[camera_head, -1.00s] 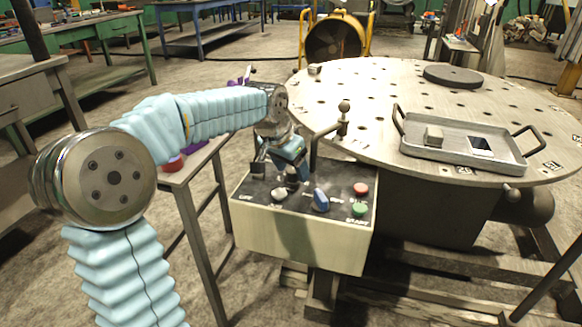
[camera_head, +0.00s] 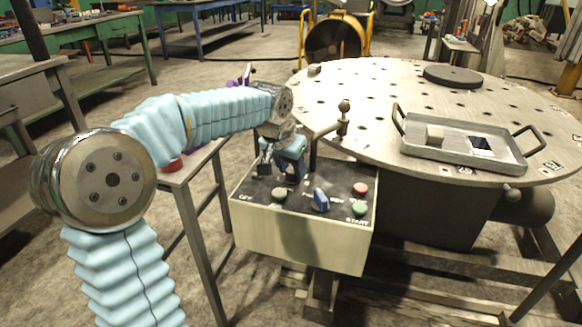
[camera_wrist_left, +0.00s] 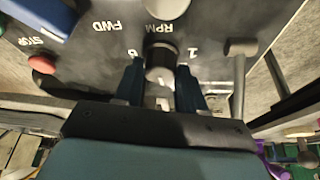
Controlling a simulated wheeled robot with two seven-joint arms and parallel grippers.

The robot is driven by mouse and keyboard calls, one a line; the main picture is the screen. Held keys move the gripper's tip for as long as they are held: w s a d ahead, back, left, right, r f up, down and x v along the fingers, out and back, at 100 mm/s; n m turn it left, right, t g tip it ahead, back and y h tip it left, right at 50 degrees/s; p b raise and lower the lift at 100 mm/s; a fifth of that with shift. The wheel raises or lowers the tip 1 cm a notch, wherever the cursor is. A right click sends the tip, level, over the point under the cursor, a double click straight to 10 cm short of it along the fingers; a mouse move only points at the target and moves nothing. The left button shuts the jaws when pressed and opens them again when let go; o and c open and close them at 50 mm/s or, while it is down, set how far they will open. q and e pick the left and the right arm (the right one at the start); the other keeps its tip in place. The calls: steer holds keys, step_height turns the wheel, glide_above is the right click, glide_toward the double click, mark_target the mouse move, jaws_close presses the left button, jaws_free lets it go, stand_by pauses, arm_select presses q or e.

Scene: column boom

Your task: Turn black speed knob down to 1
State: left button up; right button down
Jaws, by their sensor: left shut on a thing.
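The black speed knob (camera_wrist_left: 160,58) stands between my left gripper's fingers (camera_wrist_left: 158,80) in the left wrist view. A 6 is printed on one side of it and a 1 on the other, with RPM beyond. A pale mark shows beside the knob, but I cannot read the setting. In the head view my left gripper (camera_head: 291,178) reaches down onto the back of the control panel (camera_head: 300,238) and hides most of the knob. It is shut on the knob. My right gripper is not in view.
A blue selector (camera_head: 320,201), a pale round knob (camera_head: 279,194), a red button (camera_head: 360,189) and a green button (camera_head: 359,210) stand close by on the panel. The round table (camera_head: 370,85) holds a grey tray (camera_head: 455,163).

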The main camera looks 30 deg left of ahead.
arm_select(q)
steer(key=n+y+b, duration=0.1)
steer(key=n+y, duration=0.1)
steer(key=n, duration=0.3)
steer(key=shift+d, duration=0.15)
steer(key=n+g+y, duration=0.1)
steer(key=n, duration=0.3)
steer(key=shift+w+d, duration=0.1)
steer(key=n+g+y, duration=0.1)
steer(key=n, duration=0.2)
steer(key=shift+w, duration=0.1)
steer(key=shift+n+g+y, duration=0.3)
steer(key=shift+n+g, duration=0.5)
steer(key=shift+n, duration=1.4)
steer(key=o, duration=1)
